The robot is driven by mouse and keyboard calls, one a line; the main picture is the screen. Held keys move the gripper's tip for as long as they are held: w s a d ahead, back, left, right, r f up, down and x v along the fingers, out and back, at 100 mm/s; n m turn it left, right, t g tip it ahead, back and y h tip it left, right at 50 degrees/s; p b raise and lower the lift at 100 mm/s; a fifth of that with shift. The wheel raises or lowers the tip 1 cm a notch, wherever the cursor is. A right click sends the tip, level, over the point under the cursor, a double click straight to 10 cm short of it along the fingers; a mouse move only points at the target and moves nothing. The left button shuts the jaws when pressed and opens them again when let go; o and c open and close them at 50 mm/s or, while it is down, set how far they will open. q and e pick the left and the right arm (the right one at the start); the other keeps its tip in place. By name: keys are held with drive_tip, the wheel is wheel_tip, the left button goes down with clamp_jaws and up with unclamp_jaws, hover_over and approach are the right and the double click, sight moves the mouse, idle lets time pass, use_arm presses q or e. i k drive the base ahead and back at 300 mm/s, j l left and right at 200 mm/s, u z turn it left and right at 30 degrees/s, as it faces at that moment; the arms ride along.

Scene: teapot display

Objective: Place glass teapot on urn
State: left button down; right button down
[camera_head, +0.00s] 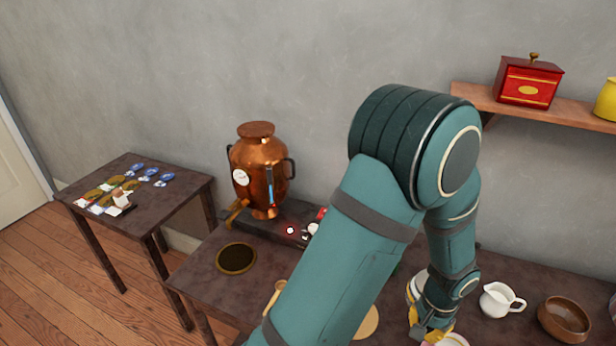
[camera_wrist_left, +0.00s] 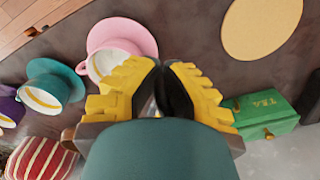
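The copper urn (camera_head: 262,165) stands upright at the back of the dark table, near the wall. It has a round flat top (camera_head: 256,129), dark side handles and a spigot at its lower left. I cannot make out the glass teapot in either view. My left arm crosses the middle of the head view, and my left gripper (camera_head: 432,330) points down over the table, right of the urn and well apart from it. In the left wrist view its yellow fingers (camera_wrist_left: 160,66) are together at the tips, with nothing visible between them. My right gripper is not in view.
The wrist view shows a pink cup (camera_wrist_left: 105,62), a teal cup (camera_wrist_left: 42,94), a green tea box (camera_wrist_left: 262,115) and a tan round mat (camera_wrist_left: 262,22). A white pitcher (camera_head: 499,300) and brown bowl (camera_head: 564,319) stand at right. A side table (camera_head: 180,190) is left.

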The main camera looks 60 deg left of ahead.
sight(257, 128)
drive_tip(key=k+j+u, duration=0.15)
drive_tip(key=j, duration=0.2)
drive_tip(key=k+j+u, duration=0.15)
drive_tip(key=j, duration=0.25)
drive_tip(key=k+j+u, duration=0.15)
drive_tip(key=j, duration=0.2)
drive_tip(key=k, duration=0.05)
